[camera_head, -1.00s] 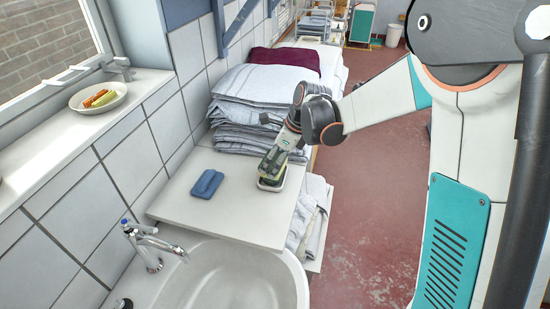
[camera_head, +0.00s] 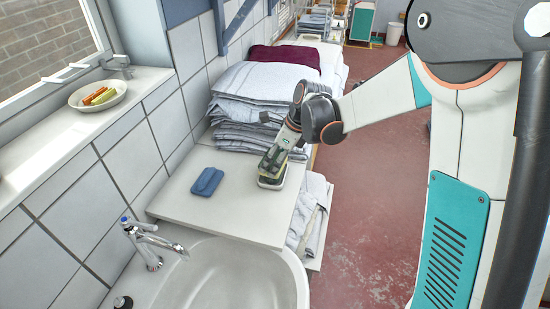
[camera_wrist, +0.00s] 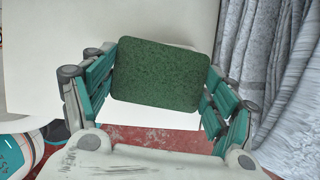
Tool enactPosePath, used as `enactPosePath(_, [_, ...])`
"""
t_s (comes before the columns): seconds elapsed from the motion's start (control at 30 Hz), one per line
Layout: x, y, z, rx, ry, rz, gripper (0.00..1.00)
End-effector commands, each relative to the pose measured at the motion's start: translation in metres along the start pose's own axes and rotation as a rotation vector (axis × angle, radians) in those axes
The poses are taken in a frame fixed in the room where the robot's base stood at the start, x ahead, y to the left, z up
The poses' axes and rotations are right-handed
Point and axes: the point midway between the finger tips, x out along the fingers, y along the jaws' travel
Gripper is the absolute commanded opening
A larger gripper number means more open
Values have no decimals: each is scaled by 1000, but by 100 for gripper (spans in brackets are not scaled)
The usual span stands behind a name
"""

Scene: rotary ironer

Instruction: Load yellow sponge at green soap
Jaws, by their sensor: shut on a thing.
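The yellow sponge (camera_head: 270,179) is at the right edge of the white shelf, with a pale rim, perhaps a dish, showing around its base. In the wrist view its top is a dark green scouring face (camera_wrist: 158,76). My gripper (camera_head: 272,166) is above it, fingers pointing down, shut on its two sides; in the wrist view the fingers (camera_wrist: 160,92) press on its left and right edges. A green bar (camera_head: 104,99), perhaps the green soap, lies beside an orange bar (camera_head: 95,96) in a white dish (camera_head: 78,104) on the window sill at left.
A blue sponge-like block (camera_head: 207,181) lies on the white shelf (camera_head: 225,208), left of my gripper. A sink (camera_head: 240,275) with a tap (camera_head: 150,238) is in front. Folded linen (camera_head: 245,110) is stacked behind the shelf. Open floor is at right.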

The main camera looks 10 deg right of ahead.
Motion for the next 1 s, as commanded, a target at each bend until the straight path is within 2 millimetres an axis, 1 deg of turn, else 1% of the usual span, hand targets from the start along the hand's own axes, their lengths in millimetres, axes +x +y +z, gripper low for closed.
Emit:
enactPosePath(0.57, [6,0,-3,0,0,0,59])
enactPosePath(1.0, [6,0,-3,0,0,0,59])
